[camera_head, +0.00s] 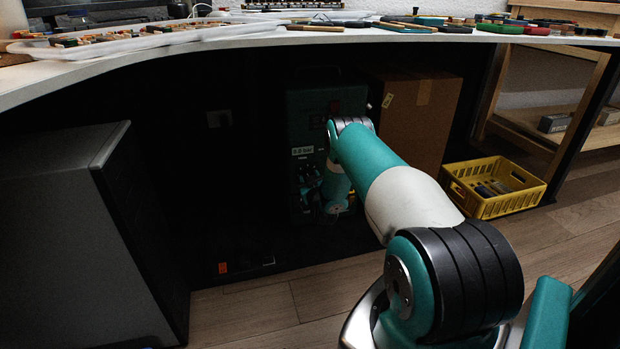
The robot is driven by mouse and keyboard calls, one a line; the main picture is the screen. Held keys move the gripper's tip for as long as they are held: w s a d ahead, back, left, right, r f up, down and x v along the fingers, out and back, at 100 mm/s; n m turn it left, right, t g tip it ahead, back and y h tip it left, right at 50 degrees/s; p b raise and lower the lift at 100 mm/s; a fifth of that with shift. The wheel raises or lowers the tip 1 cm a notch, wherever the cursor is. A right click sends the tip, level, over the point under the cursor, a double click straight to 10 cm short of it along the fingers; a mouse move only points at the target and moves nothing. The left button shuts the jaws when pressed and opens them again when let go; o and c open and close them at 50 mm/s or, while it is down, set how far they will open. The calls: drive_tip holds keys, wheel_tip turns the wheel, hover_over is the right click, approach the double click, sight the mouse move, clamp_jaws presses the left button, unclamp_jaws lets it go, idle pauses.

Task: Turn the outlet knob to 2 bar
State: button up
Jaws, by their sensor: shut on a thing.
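A dark green unit (312,105) stands in the shade under the table, with a red part near its upper right. A white label (303,151) on its front seems to read "0-8 bar". My arm reaches in from the lower right and bends down in front of the unit. My gripper (307,178) is small and dark at the unit's front, just below the label, shut on what seems to be the outlet knob. The knob itself is hidden or too dark to make out, and I cannot read its setting.
A cardboard box (418,115) stands right of the unit, close behind my arm. A yellow crate (492,205) with small items is on the floor further right. A dark cabinet (60,235) fills the left. The front floor is clear.

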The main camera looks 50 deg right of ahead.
drive_tip(key=shift+s+f+n+p, duration=0.15)
drive_tip(key=shift+n+p, duration=0.8)
drive_tip(key=shift+n, duration=0.65)
drive_tip(key=o, duration=0.9)
drive_tip(key=shift+p+v, duration=8.65)
drive_tip(key=shift+p, duration=0.4)
drive_tip(key=shift+f, duration=0.15)
